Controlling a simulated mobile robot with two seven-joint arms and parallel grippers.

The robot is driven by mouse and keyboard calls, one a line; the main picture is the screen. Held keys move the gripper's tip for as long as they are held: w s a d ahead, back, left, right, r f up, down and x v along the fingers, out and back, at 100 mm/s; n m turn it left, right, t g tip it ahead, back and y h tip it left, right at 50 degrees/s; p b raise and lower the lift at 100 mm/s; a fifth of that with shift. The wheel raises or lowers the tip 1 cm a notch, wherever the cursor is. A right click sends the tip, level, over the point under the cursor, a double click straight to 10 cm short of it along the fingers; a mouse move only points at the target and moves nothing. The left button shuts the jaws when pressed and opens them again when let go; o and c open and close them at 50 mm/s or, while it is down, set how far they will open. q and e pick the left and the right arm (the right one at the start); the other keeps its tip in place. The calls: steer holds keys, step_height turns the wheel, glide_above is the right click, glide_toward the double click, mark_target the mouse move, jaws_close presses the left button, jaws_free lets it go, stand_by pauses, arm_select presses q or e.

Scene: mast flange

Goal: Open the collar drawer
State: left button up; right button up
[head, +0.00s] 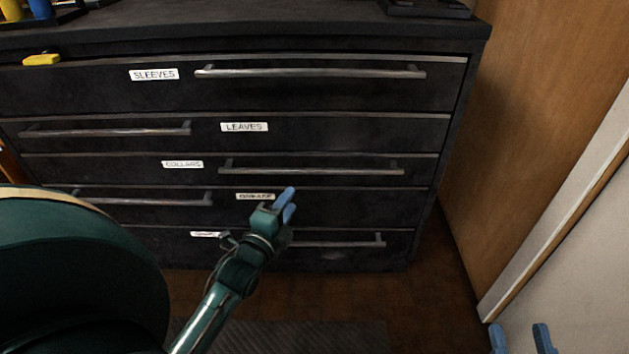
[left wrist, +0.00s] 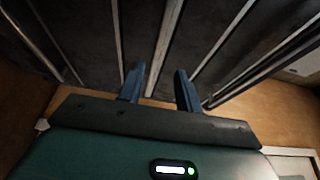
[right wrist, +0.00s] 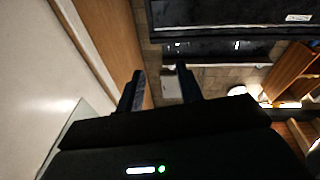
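The black cabinet has several drawers. The collars drawer (head: 320,156) is the third row down, marked by a white COLLARS label (head: 182,164) and a long metal handle (head: 345,171) right of it. Its front looks flush with the others, so it appears shut. My right gripper (head: 520,338) is at the bottom right, fingers apart and empty, away from the cabinet.
The sleeves drawer (head: 100,90) and leaves drawer (head: 330,130) are above, each with a bar handle. A yellow object (head: 41,60) sits at the upper left drawer edge. A wooden panel (head: 535,110) and pale wall (head: 580,240) bound the right side. Brown floor (head: 440,300) is clear.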

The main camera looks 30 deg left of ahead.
mark_target(310, 173)
arm_select(q)
steer(key=w+b, duration=0.1)
steer(key=w, duration=0.2)
steer(key=w+a+b, duration=0.1)
steer(key=w, duration=0.3)
steer(key=w+b, duration=0.1)
steer(key=w, duration=0.2)
steer(key=shift+w+a, duration=0.15)
steer(key=shift+a, duration=0.1)
jaws_close()
